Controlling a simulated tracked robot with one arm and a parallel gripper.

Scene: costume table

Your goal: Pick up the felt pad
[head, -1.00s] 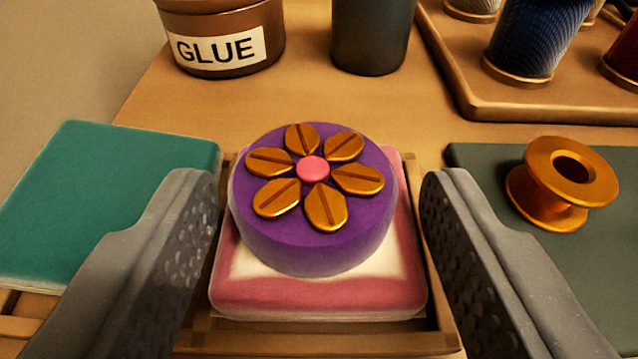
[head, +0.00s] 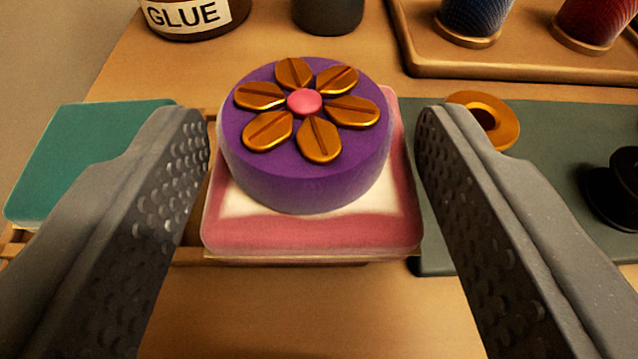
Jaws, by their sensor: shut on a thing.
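The felt pad (head: 310,243) is a square pink pad with a pale centre patch. A purple round piece (head: 305,185) with a flower of bronze petals and a pink centre rests on top of it and hides much of the patch. My gripper (head: 312,120) has one finger at the pad's left side and one at its right, and is shut on the pad. The pad is level and appears raised just above a wooden tray (head: 190,257), which it largely hides.
A teal pad (head: 85,150) lies at the left. A glue jar (head: 190,15), a dark cup (head: 328,12) and a wooden thread tray (head: 480,68) stand behind. The front table is clear.

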